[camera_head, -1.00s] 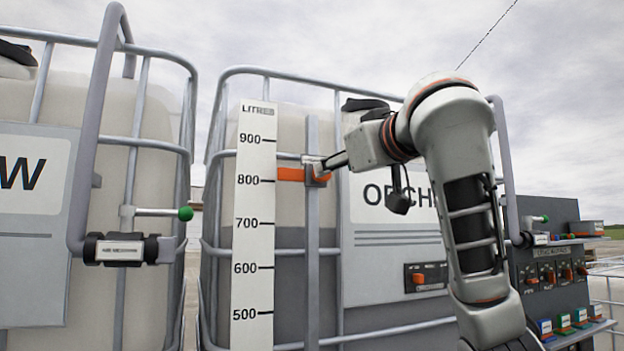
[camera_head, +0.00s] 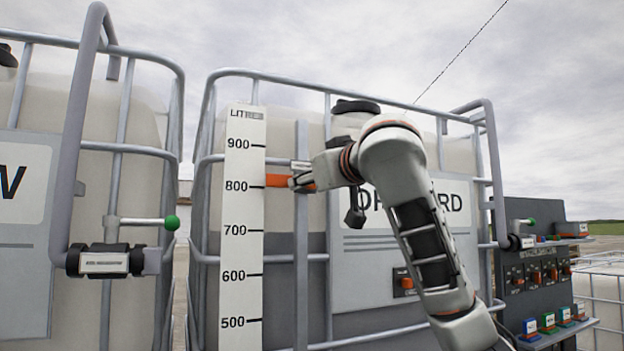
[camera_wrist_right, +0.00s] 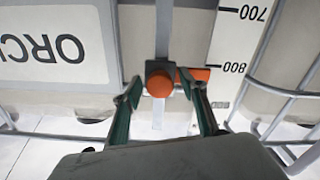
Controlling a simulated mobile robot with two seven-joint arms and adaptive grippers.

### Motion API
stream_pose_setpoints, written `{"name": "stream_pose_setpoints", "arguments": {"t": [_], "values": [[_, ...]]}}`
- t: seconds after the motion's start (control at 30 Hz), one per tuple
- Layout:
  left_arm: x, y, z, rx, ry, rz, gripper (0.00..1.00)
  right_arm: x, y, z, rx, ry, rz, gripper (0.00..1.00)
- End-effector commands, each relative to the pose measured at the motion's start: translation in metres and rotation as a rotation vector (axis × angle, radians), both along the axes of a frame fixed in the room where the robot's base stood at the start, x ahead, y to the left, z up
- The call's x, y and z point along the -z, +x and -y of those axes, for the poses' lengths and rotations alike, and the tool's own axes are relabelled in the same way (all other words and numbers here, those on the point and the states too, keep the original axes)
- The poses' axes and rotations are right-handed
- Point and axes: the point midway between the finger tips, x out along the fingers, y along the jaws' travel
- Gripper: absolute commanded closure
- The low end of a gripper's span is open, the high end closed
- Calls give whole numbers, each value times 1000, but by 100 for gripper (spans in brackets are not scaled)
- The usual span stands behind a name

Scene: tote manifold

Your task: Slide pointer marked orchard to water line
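The orange pointer (camera_head: 276,180) sits on the vertical rail (camera_head: 301,240) of the ORCHARD tank (camera_head: 350,270), slightly above the 800 mark of the white litres scale (camera_head: 243,220). The tank's darker lower part begins at a level near or just below 700. My right gripper (camera_head: 300,182) is at the pointer, its fingers small and partly hidden in the head view. In the right wrist view its two green fingers (camera_wrist_right: 160,90) stand apart on either side of the pointer's round orange knob (camera_wrist_right: 158,84), with visible gaps. My left gripper is not in view.
Metal cage bars (camera_head: 325,150) surround the tank. A neighbouring tank stands at the left, with a green-tipped valve handle (camera_head: 171,222) and pipe (camera_head: 72,150). A dark switch panel (camera_head: 535,270) with coloured tags is at the right. A small orange switch (camera_head: 405,282) sits below the ORCHARD sign.

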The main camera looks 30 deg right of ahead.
Motion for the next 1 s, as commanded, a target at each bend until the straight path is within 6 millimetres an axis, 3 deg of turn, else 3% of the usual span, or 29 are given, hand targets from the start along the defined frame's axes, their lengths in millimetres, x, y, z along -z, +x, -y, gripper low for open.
{"name": "stream_pose_setpoints", "arguments": {"t": [0.03, 0.17, 0.33, 0.47, 0.73, 0.87, 1.0], "values": [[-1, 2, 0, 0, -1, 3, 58, 0, 0, 0, 0, 0, 0, 68], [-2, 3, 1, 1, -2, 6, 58, 0, 0, 0, 0, 0, 0, 100], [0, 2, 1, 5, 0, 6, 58, 2, 0, 0, 0, 0, 0, 100], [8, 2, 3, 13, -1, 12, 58, 15, -1, 0, 0, 1, 1, 100], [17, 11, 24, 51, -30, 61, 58, 68, 1, 0, 1, -1, -2, 100], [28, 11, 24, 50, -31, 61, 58, 95, 1, 0, -1, 0, -4, 100], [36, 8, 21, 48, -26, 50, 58, 107, 1, 0, -1, 1, -2, 100]]}}
